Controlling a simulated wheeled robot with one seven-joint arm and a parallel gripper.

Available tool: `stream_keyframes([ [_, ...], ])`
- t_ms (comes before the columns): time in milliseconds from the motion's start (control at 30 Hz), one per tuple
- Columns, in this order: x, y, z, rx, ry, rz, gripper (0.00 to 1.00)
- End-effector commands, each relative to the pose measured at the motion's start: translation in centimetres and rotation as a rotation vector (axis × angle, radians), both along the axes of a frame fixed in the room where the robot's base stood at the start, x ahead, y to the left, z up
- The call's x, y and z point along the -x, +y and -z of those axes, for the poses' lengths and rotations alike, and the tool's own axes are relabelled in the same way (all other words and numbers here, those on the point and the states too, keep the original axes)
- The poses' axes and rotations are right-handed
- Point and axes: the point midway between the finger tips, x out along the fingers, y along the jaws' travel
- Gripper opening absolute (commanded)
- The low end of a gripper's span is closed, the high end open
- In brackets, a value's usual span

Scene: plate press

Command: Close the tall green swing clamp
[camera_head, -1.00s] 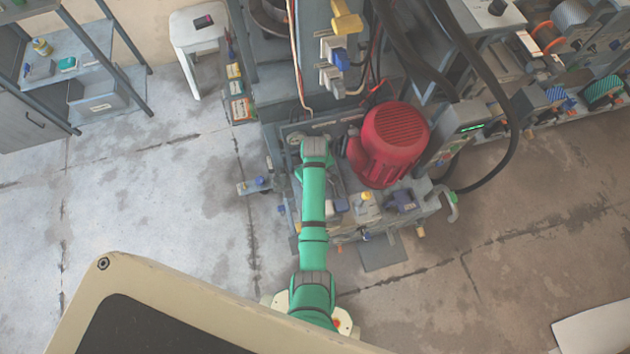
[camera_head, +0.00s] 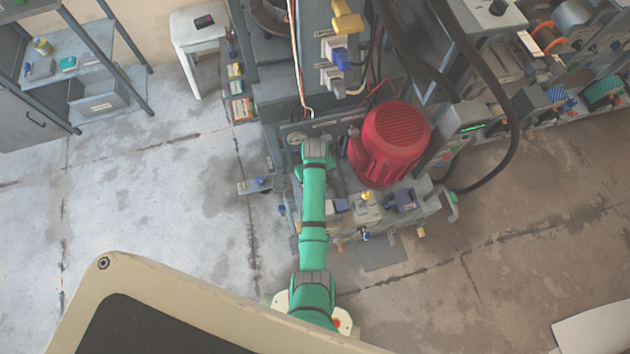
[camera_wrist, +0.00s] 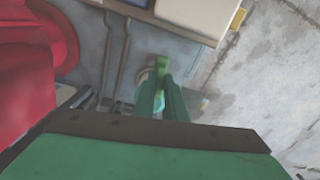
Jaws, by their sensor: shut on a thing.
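In the wrist view, the two narrow dark-green fingers of my gripper (camera_wrist: 166,88) are close together. They are shut on a bright green piece, the handle of the green swing clamp (camera_wrist: 162,66), which shows at the fingertips. The lower part of the clamp is mostly hidden behind the fingers, so I cannot tell its exact angle. In the head view, my green arm reaches up to the machine's left part and hides both the gripper and the clamp.
A large red motor (camera_head: 393,143) stands just right of my arm. The grey machine frame (camera_head: 255,75) rises behind, with cables. A blue-topped fitting (camera_head: 262,182) juts out at the left. A white stool (camera_head: 196,40) stands back left. The floor at left is clear.

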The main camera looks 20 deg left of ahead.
Motion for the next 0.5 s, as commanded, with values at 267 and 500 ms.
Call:
stream_keyframes([
  [267, -0.01, -0.02, -0.04, 0.0, 0.0, 0.183, 0.0],
  [500, -0.01, -0.02, -0.04, 0.0, 0.0, 0.2, 0.0],
])
